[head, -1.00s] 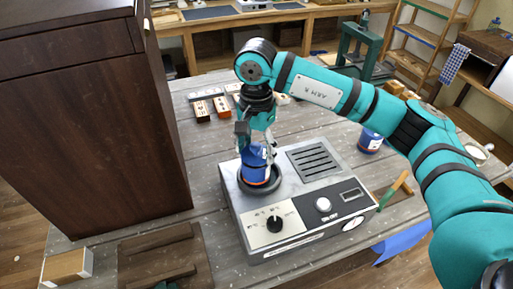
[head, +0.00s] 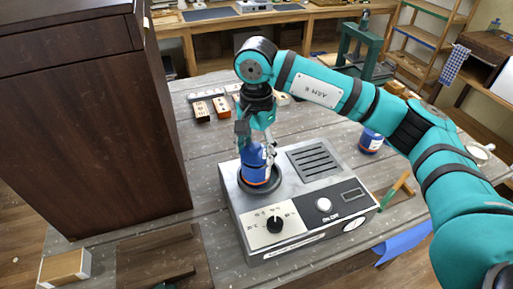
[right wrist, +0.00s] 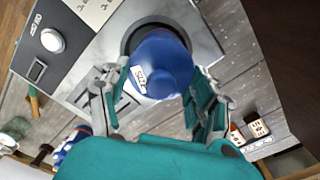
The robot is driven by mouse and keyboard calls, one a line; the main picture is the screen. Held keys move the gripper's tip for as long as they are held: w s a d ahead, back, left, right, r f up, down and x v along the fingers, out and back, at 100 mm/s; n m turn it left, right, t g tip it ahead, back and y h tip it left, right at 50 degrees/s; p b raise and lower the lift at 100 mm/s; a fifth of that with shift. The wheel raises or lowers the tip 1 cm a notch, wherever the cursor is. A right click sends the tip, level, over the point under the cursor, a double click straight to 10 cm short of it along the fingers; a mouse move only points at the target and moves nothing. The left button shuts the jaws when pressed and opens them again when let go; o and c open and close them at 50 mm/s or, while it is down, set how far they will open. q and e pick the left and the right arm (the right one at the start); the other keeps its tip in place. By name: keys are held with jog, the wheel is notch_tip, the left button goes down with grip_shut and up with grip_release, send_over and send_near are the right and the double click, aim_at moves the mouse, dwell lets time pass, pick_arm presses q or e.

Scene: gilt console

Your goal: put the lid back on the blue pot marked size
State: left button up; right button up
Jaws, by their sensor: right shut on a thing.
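A blue pot (head: 255,170) with a white label stands at the black ring of the grey heater box (head: 240,196), about upright. My right gripper (head: 256,147) comes down on it from above. In the right wrist view the blue pot (right wrist: 163,65) has a rounded top and a small label that looks like "SIZE". I cannot tell a separate lid from the pot's body. Another blue pot (head: 370,140) with a white label stands behind the box to the right.
A tall dark wooden cabinet (head: 90,120) stands left of the box. Small labelled blocks (head: 210,108) lie behind it on the grey table. A dark wooden tray (head: 160,255) is front left.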

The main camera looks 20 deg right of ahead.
jog(key=o, duration=1)
jog(key=shift+o, duration=0.9)
jog(key=shift+r, duration=0.1)
jog(key=shift+r+p, duration=1.55)
jog(key=shift+r, duration=1.9)
